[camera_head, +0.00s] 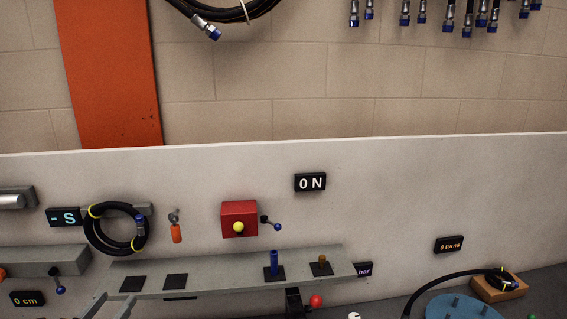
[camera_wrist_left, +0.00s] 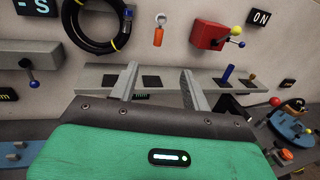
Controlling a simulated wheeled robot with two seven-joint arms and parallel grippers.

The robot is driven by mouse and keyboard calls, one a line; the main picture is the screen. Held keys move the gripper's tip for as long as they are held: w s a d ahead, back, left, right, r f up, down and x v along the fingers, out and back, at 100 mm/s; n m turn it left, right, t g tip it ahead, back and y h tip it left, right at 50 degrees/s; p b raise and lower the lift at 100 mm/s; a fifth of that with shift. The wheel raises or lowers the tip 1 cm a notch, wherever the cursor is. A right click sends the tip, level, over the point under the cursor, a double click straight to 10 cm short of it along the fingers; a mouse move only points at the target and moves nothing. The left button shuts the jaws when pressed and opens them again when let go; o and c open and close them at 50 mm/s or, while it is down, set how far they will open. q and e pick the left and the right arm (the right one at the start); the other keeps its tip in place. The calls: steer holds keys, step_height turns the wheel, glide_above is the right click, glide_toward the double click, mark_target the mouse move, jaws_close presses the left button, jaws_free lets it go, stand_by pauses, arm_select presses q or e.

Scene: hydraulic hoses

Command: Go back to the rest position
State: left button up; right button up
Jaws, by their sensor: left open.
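My left gripper (camera_head: 116,298) shows at the bottom left of the head view, with only its two grey fingers in sight. In the left wrist view the gripper (camera_wrist_left: 160,72) is open, its fingers apart with nothing between them. The fingers point toward the grey shelf (camera_head: 215,277), near two black square pads (camera_head: 154,282); I cannot tell if they touch it. My right gripper is in neither view.
A coiled black hose (camera_head: 91,238) hangs on the white panel. A red box (camera_head: 239,219) with a yellow knob is mounted right of it. A blue peg (camera_head: 274,263) and a brown peg (camera_head: 322,263) stand on the shelf. A blue disc (camera_head: 461,307) lies at lower right.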

arm_select(q)
steer(key=s+f+n+g+y, duration=0.2)
steer(key=s+f+n+g, duration=0.2)
steer(key=f+n, duration=0.55)
steer(key=s+f+n+g+y, duration=0.1)
steer(key=s+f+n+g, duration=0.3)
steer(key=f+n, duration=0.5)
steer(key=s+d+f+n+g+h, duration=0.4)
steer(key=s+d+f+n+g, duration=0.3)
steer(key=s+d+f+n, duration=0.6)
step_height(320, 180, down, 34)
steer(key=n+b, duration=0.2)
steer(key=b, duration=0.3)
steer(key=s+a+f+g+b, duration=0.1)
steer(key=s+f+b, duration=0.1)
steer(key=s+f, duration=0.7)
steer(key=s+a+f+g+b, duration=0.1)
steer(key=s+f+b, duration=0.1)
steer(key=s+f, duration=0.7)
step_height(320, 180, down, 4)
steer(key=shift+a+r+y, duration=0.15)
steer(key=shift+a+y, duration=0.15)
steer(key=shift+a, duration=0.1)
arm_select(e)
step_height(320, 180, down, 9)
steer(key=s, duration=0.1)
